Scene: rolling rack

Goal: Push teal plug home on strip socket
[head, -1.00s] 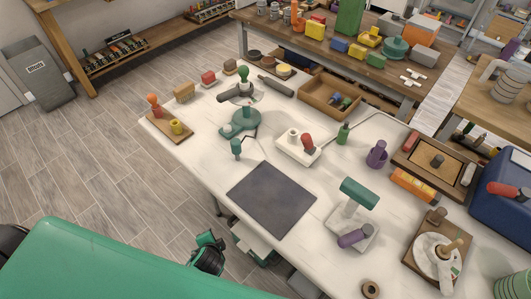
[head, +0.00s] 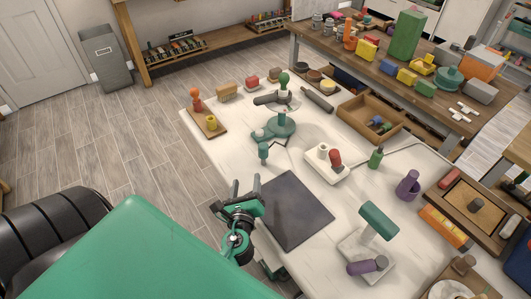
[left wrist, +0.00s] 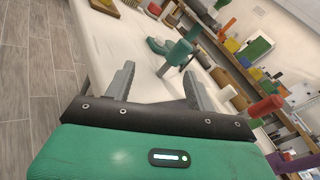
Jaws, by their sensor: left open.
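The white strip (head: 325,172) lies mid-table with a white cylinder and a tilted red-handled piece on it; a grey cord runs from it to the right. A small teal piece with a round head (head: 263,149), probably the teal plug, stands left of the strip near the table's left edge. In the left wrist view the teal piece (left wrist: 179,52) shows beyond the fingers on a thin stem. My left gripper (head: 246,188) is open and empty, at the table's left edge beside the dark mat, apart from the teal piece. My right gripper is not in view.
The flat dark mat (head: 292,211) lies right of my left gripper. A teal round-based item (head: 274,127) stands behind the teal piece. A teal-topped stand (head: 380,220) and a purple cup (head: 408,185) stand to the right. A wooden tray (head: 371,121) is at the back.

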